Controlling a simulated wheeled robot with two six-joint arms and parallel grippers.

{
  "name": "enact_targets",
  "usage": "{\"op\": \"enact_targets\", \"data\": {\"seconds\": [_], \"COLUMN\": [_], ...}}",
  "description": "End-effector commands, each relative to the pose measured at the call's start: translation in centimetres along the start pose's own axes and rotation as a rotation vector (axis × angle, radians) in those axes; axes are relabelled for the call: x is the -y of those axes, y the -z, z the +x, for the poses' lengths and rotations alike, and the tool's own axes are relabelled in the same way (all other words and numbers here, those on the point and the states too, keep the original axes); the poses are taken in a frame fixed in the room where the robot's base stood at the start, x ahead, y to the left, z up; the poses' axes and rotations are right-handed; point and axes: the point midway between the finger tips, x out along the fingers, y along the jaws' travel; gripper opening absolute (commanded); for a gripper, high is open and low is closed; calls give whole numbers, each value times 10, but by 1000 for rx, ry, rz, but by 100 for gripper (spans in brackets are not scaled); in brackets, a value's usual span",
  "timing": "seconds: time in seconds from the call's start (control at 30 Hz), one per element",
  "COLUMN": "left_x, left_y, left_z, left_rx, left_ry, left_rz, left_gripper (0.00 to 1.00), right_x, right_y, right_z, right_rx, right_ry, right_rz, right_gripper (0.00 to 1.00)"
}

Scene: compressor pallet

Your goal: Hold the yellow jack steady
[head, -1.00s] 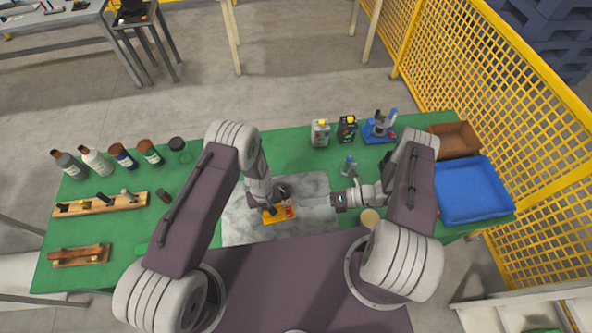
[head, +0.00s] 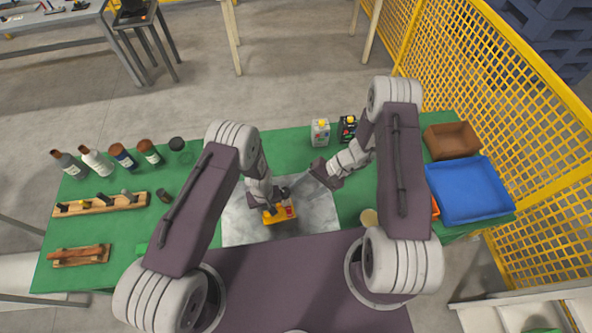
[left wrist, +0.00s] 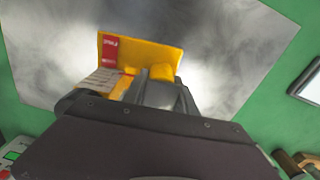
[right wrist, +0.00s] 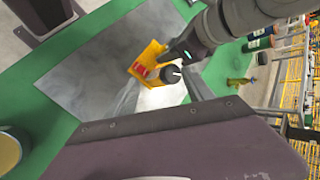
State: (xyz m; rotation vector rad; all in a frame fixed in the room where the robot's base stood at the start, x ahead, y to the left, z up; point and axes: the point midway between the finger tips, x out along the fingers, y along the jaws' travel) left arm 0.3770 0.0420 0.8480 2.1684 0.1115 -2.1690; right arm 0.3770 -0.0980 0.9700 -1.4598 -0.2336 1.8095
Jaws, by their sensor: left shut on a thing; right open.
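The yellow jack (head: 281,217) sits on the grey metal plate (head: 318,213) in the middle of the green bench. My left gripper (head: 268,207) is shut on it from the left side. In the left wrist view the jack (left wrist: 150,54) shows its yellow body and a red label just beyond the fingers, which hide its near part. In the right wrist view the jack (right wrist: 147,58) shows beside the left gripper, with a dark round part on it. My right gripper (head: 302,181) is open and empty above the plate, up and right of the jack, apart from it.
Several bottles (head: 95,162) and a wooden tool rack (head: 105,204) stand at the left. Two small containers (head: 320,132) stand at the back. A blue tray (head: 470,190) and a brown box (head: 452,140) lie at the right. A yellow mesh fence (head: 540,160) runs beyond.

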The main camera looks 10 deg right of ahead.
Motion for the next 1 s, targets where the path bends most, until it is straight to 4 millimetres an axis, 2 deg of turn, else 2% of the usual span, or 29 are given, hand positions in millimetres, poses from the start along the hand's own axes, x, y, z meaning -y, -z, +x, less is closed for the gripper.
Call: {"op": "enact_targets", "data": {"seconds": [0.37, 0.77, 0.8, 1.0], "left_x": [0, 0, 0, 0], "left_y": [0, 0, 0, 0], "left_z": [0, 0, 0, 0], "left_rx": [0, 0, 0, 0], "left_ry": [0, 0, 0, 0], "left_rz": [0, 0, 0, 0], "left_gripper": [0, 0, 0, 0], "right_x": [28, 60, 58, 43], "right_y": [-2, -9, -8, 2], "right_z": [-16, -36, -31, 18], "right_rx": [-19, 88, 102, 104], "right_ry": [-180, -389, -399, -394], "right_rz": [-907, -1860, -1908, -1892], "right_gripper": [61, 61, 61, 61]}}
